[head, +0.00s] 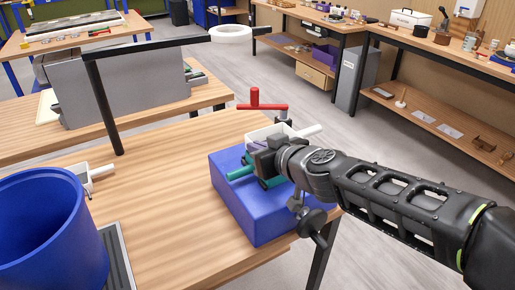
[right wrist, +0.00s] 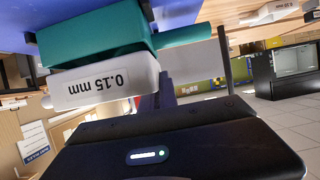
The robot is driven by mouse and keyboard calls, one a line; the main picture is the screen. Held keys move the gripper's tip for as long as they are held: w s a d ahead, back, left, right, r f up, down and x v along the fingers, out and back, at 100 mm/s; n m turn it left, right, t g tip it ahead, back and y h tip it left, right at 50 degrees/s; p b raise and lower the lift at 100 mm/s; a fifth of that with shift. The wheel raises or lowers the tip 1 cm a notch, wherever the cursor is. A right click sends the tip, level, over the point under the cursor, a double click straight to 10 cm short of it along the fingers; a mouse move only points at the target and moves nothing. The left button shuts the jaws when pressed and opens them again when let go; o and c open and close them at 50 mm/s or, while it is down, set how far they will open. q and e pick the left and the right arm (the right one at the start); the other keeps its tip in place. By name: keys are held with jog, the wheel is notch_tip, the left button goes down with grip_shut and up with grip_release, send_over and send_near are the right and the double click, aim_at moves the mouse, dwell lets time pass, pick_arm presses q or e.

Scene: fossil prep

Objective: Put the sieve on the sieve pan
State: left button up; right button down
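A white sieve (head: 262,133) with a pale handle is by my right gripper at the blue block (head: 245,215). A teal box-shaped thing (head: 240,173) with a rod handle is just below it. The right wrist view is upside down and shows the white piece (right wrist: 75,91) labelled 0.15 mm beside the teal one (right wrist: 90,38). I cannot tell which is the sieve pan, or whether they touch. My right gripper (head: 268,158) is over the block; its fingertips are hidden. My left gripper is out of view.
A blue bucket (head: 45,235) stands at the table's left, with another small white handled container (head: 95,178) behind it. A red T-shaped handle (head: 262,104) rises behind the block. A black post (head: 105,105) carries a white ring (head: 231,34). The table's middle (head: 160,200) is clear.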

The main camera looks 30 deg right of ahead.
jog(key=c, duration=1.6)
grip_release()
jog(key=shift+o, duration=0.2)
jog(key=shift+s+r+p, duration=0.35)
jog(key=shift+s+p, duration=0.15)
jog(key=p+v, duration=0.2)
jog(key=v, duration=0.2)
jog(key=shift+d, duration=0.1)
jog(key=shift+b+v, duration=0.9)
jog(key=shift+b, duration=0.15)
jog(key=shift+s+f, duration=0.1)
jog(key=shift+f, duration=0.05)
